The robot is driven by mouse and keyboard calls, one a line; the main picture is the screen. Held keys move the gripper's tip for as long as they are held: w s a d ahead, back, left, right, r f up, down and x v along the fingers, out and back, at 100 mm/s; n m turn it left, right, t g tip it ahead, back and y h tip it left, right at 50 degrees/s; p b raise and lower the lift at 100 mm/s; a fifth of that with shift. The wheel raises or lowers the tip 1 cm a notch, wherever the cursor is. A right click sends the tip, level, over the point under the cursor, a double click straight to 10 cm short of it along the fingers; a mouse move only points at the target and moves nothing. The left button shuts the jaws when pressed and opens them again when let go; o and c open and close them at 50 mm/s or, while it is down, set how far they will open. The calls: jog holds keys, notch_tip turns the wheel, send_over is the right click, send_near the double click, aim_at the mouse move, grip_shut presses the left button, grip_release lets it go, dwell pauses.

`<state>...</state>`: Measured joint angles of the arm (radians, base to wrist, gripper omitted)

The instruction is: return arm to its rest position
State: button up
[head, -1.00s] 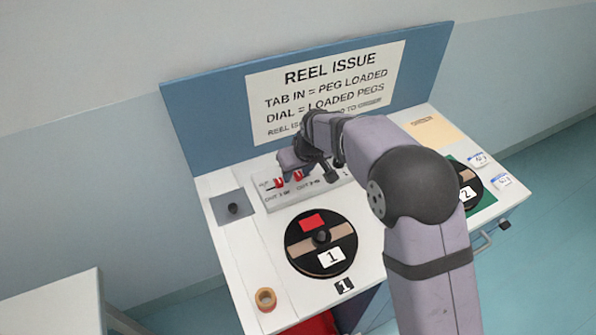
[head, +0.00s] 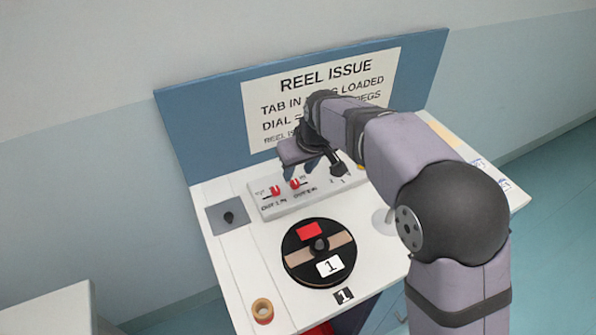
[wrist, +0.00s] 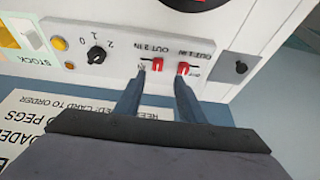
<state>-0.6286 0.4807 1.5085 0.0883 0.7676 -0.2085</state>
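My gripper (head: 312,167) is raised above the control panel (head: 262,208) at the back of the bench. In the wrist view its two blue fingers (wrist: 162,78) are apart, with nothing held between them. Two red slide tabs (head: 275,191) (head: 295,184) sit on the panel; they also show near the fingertips in the wrist view (wrist: 157,62) (wrist: 183,68). A black dial (wrist: 97,54) is on the same panel. My arm reaches in from the right and hides part of the sign and the bench's right side.
A reel marked 1 (head: 305,270) lies on the bench, with a tape roll (head: 262,310) at the front left. A grey plate with a black knob (head: 229,217) is left of the panel. The blue backboard with a sign (head: 262,110) stands close behind my gripper.

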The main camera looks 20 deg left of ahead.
dwell(0.3)
jog(key=s+d+f+m+h, duration=0.1)
jog(key=s+d, duration=0.3)
jog(key=d, duration=0.5)
jog(key=s+d+f+m+g+h+p, duration=0.1)
jog(key=s+d+m, duration=0.2)
jog(key=d, duration=0.6)
jog(key=s+d+f+m+g, duration=0.1)
jog(key=s+d, duration=0.4)
jog(key=d, duration=0.5)
jog(key=shift+s+f+m+h, duration=0.15)
jog(key=shift+f+m+h, duration=0.3)
jog(key=shift+m, duration=0.35)
jog(key=s+d+f+m+g, duration=0.1)
jog(key=s+d+f+m, duration=0.1)
jog(key=s+d, duration=0.4)
jog(key=s, duration=0.3)
jog(key=shift+s+f+p, duration=0.25)
jog(key=shift+s+p, duration=0.05)
jog(key=shift+p, duration=0.05)
jog(key=shift+o, duration=0.3)
jog(key=shift+a, duration=0.1)
dwell(1.1)
